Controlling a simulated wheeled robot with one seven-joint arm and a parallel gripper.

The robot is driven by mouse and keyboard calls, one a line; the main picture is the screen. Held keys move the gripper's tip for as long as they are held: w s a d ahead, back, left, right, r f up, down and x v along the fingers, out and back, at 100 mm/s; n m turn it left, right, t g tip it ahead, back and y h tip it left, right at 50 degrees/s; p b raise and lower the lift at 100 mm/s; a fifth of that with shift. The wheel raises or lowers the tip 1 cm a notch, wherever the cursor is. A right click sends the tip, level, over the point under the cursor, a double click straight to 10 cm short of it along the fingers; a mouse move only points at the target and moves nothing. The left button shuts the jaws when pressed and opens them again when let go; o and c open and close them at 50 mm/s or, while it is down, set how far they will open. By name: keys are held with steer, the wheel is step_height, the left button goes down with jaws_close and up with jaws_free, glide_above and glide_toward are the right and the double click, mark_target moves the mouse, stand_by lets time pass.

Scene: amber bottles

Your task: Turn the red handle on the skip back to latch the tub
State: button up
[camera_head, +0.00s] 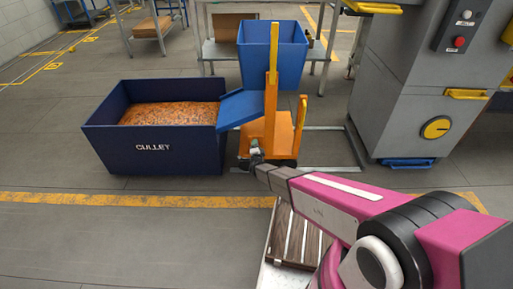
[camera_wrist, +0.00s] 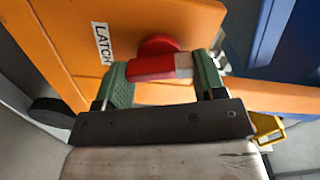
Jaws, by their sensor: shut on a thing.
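The skip is an orange frame (camera_head: 285,132) with a tall orange post. A blue tub (camera_head: 285,45) shows upright at the top, behind the post. A blue chute (camera_head: 240,109) slopes from the frame towards the bin at left. In the wrist view the red handle (camera_wrist: 150,68) sits on the orange panel (camera_wrist: 60,45), its bar lying roughly level with a pale tip at right. A LATCH label (camera_wrist: 102,43) is just left of it. My gripper (camera_wrist: 163,76) has its green fingers on both ends of the handle bar, shut on it. In the head view my gripper (camera_head: 255,153) hides the handle.
A dark blue bin (camera_head: 105,150) marked CULLEY, full of amber-brown material, stands left of the skip. A grey machine (camera_head: 410,90) stands at right. A slatted wooden pallet (camera_head: 283,235) lies in front, under my arm. Open floor lies at front left.

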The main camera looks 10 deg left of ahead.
steer(key=shift+m, duration=1.7)
steer(key=shift+f+m, duration=0.1)
steer(key=shift+m, duration=0.2)
steer(key=o, duration=0.9)
